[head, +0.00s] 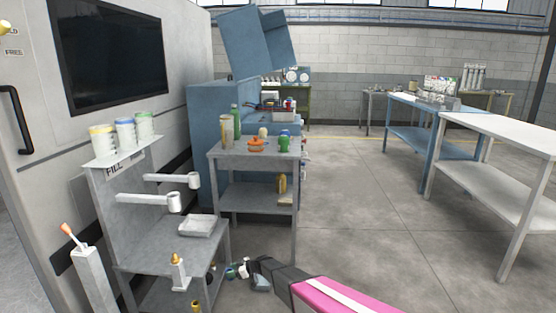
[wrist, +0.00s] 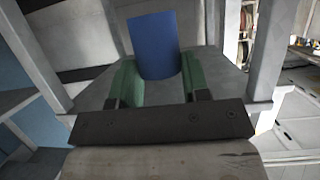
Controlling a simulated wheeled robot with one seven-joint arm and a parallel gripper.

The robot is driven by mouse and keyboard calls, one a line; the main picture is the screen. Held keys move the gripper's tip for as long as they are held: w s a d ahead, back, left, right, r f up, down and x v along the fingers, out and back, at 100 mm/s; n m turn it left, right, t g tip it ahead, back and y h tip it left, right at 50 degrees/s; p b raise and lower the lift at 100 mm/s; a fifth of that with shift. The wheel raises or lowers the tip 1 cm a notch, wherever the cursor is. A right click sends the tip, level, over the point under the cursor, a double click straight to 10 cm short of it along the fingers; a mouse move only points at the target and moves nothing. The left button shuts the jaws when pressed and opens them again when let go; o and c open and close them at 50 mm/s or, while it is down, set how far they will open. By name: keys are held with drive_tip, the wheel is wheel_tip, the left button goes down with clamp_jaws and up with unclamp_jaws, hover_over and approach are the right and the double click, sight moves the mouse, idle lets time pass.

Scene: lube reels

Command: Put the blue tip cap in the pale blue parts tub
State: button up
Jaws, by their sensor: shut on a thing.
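The blue tip cap (wrist: 155,45) stands between the two green fingers of my gripper (wrist: 158,68) in the wrist view, and the fingers are shut on it. In the head view my gripper (head: 238,271) is low, just right of the grey fill stand's lower part and in front of the grey cart; the cap is too small there to make out clearly. A pale shallow tub (head: 198,226) sits on the fill stand's shelf, above and left of my gripper. It looks pale grey, so I cannot be sure of its blue tint.
The fill stand (head: 157,255) has two white arms ending in cups above its shelf, and a small bottle (head: 178,270) with an orange top in front. The grey cart (head: 228,153) holds several bottles and an orange pot. Open floor lies to the right, before the benches.

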drive_tip(key=w+d+r+m+t+h, duration=0.1)
drive_tip(key=w+d+r+m+t, duration=0.2)
drive_tip(key=d+r, duration=0.65)
drive_tip(key=w+d+r+m+t+h, duration=0.2)
drive_tip(key=w+d+r, duration=0.2)
drive_tip(key=r, duration=1)
drive_tip(key=w+d+r+m+t+h, duration=0.1)
drive_tip(key=w+d+r+m+t, duration=0.35)
drive_tip(key=r, duration=0.75)
drive_tip(key=s+d+r+m+h, duration=0.2)
drive_tip(key=d+r+h, duration=0.1)
drive_tip(key=d+r, duration=0.5)
drive_tip(key=s+d+r+m+t+h, duration=0.1)
drive_tip(key=s+d+r+m+h, duration=0.1)
drive_tip(key=d+r, duration=0.6)
drive_tip(key=s+d+r+m+t+h, duration=0.1)
drive_tip(key=s+d+r+m+h, duration=0.2)
drive_tip(key=d+r, duration=0.5)
wheel_tip(320, 180, up, 10)
drive_tip(key=shift+f+h, duration=0.2)
drive_tip(key=shift+h, duration=0.5)
drive_tip(key=shift+s+t, duration=0.1)
drive_tip(key=shift+t, duration=0.15)
